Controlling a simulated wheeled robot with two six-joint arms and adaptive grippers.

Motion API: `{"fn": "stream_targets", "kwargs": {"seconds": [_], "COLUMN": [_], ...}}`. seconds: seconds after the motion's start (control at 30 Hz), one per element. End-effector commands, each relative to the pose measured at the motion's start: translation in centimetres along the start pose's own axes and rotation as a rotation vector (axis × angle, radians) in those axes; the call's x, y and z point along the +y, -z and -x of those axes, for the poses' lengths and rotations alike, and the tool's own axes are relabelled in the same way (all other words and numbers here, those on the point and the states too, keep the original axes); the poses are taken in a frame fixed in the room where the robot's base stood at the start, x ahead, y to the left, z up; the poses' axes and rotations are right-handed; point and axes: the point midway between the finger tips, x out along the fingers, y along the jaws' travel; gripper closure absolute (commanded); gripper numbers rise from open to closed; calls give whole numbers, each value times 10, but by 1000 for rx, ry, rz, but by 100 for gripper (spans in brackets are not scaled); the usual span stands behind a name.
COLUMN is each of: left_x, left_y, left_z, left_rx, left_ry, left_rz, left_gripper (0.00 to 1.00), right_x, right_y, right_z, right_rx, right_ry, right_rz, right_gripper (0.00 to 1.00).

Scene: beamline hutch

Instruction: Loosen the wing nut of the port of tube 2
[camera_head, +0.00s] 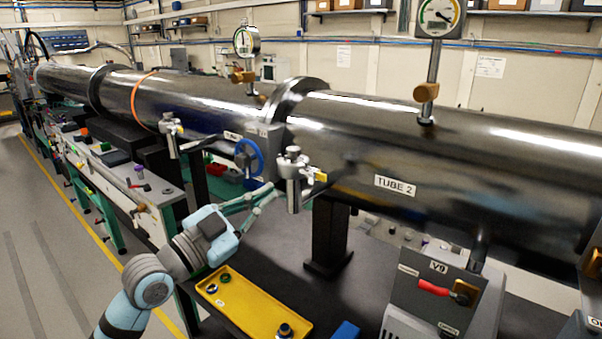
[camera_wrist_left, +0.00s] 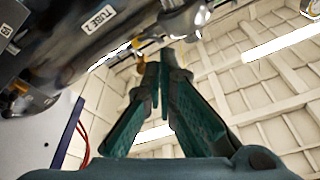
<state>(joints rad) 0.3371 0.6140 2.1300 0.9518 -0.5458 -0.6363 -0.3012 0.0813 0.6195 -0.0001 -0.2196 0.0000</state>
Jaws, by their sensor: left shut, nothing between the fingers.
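Tube 2 (camera_head: 480,165) is a large dark, glossy horizontal tube with a white label reading TUBE 2. Its metal port (camera_head: 293,178) sticks out near the flange at its left end, with a rounded knob on top and a small yellow part at its right. I cannot clearly make out which part is the wing nut. In the left wrist view the port's metal fitting (camera_wrist_left: 188,20) lies just beyond my fingertips. My left gripper (camera_head: 276,190) is shut and empty, its teal fingers close to the port's left side; contact is unclear. My right gripper is not in view.
A yellow tray (camera_head: 250,305) with small round parts lies on the dark table below. A blue handwheel (camera_head: 250,157) and another metal port (camera_head: 171,133) stand left of the port. The V9 box (camera_head: 440,285) with a red handle is at the lower right.

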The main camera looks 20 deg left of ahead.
Motion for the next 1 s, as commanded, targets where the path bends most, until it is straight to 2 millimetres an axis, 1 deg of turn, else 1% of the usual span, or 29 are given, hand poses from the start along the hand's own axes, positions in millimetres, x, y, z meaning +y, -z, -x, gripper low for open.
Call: {"fn": "stream_targets", "kwargs": {"seconds": [0.03,0.1,0.17,0.23,0.33,0.67,0.73,0.8,0.9,1.0], "left_x": [2,6,6,7,8,11,12,12,11,10], "left_y": [27,48,55,56,59,65,49,38,27,22], "left_z": [1,3,0,-7,-23,-95,-93,-90,-87,-86], "left_rx": [48,88,102,102,105,102,94,94,96,97], "left_ry": [-21,-42,-46,-45,-47,-47,-50,-49,-48,-47], "left_rz": [-37,-68,-76,-73,-70,-68,-74,-73,-74,-73], "left_gripper": [100,100,100,100,100,100,100,100,100,100], "right_x": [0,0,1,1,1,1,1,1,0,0], "right_y": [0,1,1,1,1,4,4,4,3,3], "right_z": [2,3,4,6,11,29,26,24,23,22], "right_rx": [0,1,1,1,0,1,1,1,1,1], "right_ry": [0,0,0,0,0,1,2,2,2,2], "right_rz": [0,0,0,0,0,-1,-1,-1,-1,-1], "right_gripper": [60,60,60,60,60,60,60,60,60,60]}}
